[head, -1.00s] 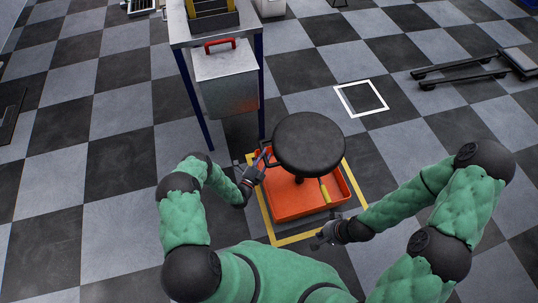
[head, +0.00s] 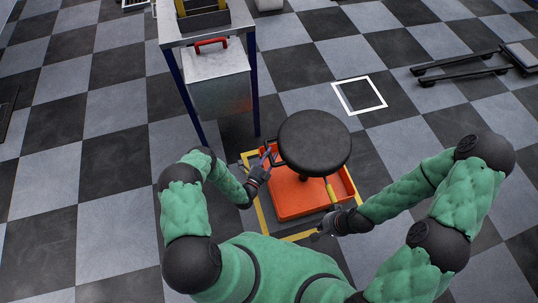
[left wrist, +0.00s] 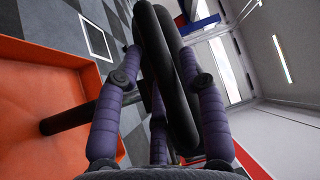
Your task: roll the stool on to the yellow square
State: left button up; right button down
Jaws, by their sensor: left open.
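The stool (head: 314,143) has a round black seat over an orange tray base (head: 293,208) and a black handle loop (head: 274,157) at its left. The yellow square (head: 267,216) is an outline on the floor. The tray lies mostly inside it, nearer its right side, and hides part of that side. My left gripper (head: 265,160) is at the loop. In the left wrist view its purple fingers (left wrist: 160,100) stand open on both sides of the black loop (left wrist: 165,70). My right gripper (head: 322,232) is low by the tray's front right corner; its jaws are too small to read.
A white square outline (head: 360,95) lies on the floor behind right. A low black wheeled frame (head: 465,68) is at far right. The floor at left is clear.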

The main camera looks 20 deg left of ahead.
pick_arm(q)
jog(key=v, duration=1.2)
dwell(0.3)
